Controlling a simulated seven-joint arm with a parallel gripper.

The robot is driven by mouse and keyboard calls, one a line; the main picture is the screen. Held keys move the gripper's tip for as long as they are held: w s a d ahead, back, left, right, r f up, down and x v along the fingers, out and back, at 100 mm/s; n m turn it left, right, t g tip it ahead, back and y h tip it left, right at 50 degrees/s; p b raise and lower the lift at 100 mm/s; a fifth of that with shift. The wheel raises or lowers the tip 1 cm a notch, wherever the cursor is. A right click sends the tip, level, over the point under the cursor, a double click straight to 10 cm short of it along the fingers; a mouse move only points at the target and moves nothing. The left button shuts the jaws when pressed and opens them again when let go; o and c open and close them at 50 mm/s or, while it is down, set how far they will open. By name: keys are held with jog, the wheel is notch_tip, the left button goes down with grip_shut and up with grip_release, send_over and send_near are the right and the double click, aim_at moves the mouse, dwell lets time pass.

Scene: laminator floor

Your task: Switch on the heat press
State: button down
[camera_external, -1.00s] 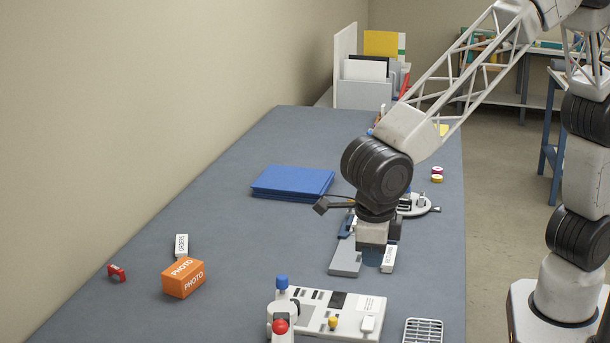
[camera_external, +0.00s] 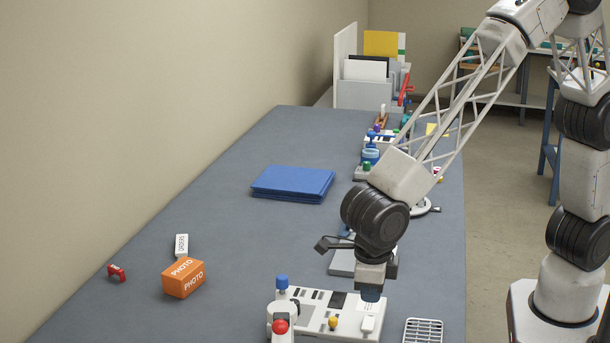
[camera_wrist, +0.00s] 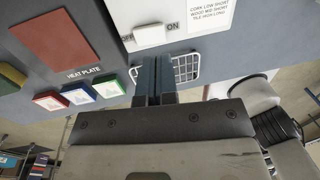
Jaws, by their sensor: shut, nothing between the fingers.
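The heat press's white control panel (camera_external: 350,302) lies on the grey bench at the front, and part of it shows in the wrist view (camera_wrist: 205,40). Its white switch (camera_wrist: 149,35) sits between a partly hidden OFF label and an ON label (camera_wrist: 173,26). The switch also shows at the panel's right side in the external view (camera_external: 367,325). My gripper (camera_external: 371,295) points down over this right part of the panel. In the wrist view its shut, empty fingers (camera_wrist: 155,62) end just below the switch. I cannot tell whether they touch anything.
A white wire rack (camera_wrist: 186,68) lies beside the panel. A brown-red heat plate (camera_wrist: 56,38) and several coloured blocks are on the wrist view's left. A red-knobbed lever (camera_external: 280,326) stands at the panel's left.

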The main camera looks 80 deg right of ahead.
aim_at(368, 323)
jog(key=shift+d+f, duration=0.2)
jog(key=shift+f, duration=1.05)
jog(key=shift+d+f, duration=0.2)
jog(key=shift+f, duration=1.05)
jog(key=shift+d+f, duration=0.1)
jog(key=shift+f, duration=0.15)
jog(key=shift+a+r, duration=0.2)
jog(key=shift+a, duration=0.55)
jog(key=shift+r, duration=0.15)
notch_tip(368, 323, up, 14)
jog(key=a, duration=0.2)
